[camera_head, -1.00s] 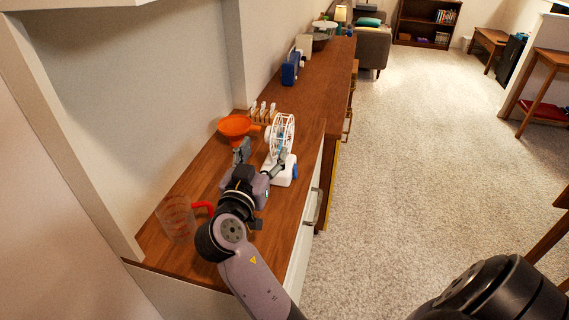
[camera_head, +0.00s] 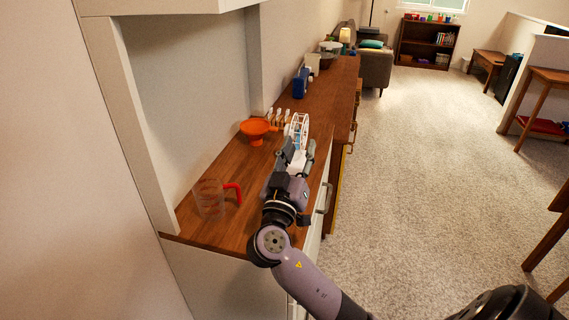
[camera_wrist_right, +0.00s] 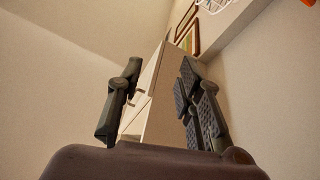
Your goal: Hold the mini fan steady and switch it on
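The white mini fan (camera_head: 298,127) stands upright on the wooden counter (camera_head: 240,220), near its front edge. Its round cage shows above my right gripper (camera_head: 297,148); its white base is largely hidden behind the fingers. The right gripper's two dark fingers are spread, one on each side of the base as seen from the head; I cannot tell whether they touch it. In the right wrist view the gripper (camera_wrist_right: 160,95) is open with nothing between its fingers, and a bit of the white cage (camera_wrist_right: 214,4) shows at the top edge. My left gripper is not in view.
An orange funnel-like thing (camera_head: 257,131) lies left of the fan, before a small rack (camera_head: 279,116). A clear cup with a red handle (camera_head: 211,200) stands at the near left. A blue object (camera_head: 300,83) is farther back. Open carpet (camera_head: 420,170) lies right.

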